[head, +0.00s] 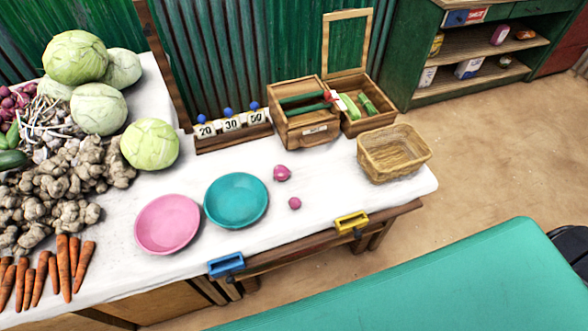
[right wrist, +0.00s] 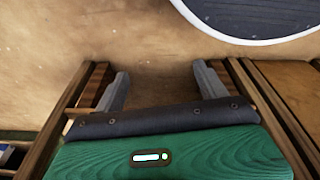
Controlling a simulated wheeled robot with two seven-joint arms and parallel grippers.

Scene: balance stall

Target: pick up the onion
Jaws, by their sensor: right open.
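Two small pink-purple round bulbs that look like onions lie on the white tabletop in the head view. More purple bulbs (head: 12,100) sit in a heap at the far left. My right gripper (right wrist: 160,85) shows only in the right wrist view. Its two grey fingers are apart with nothing between them, over bare brown ground. No onion is in that view. My left gripper is in neither view.
A pink plate (head: 167,224) and teal plate (head: 236,201) stand left of the onions. A wicker basket (head: 394,153) is at the right end, a wooden box (head: 306,129) behind. Blue (head: 226,264) and yellow (head: 351,222) fittings sit on the front edge. Cabbages, ginger and carrots fill the left.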

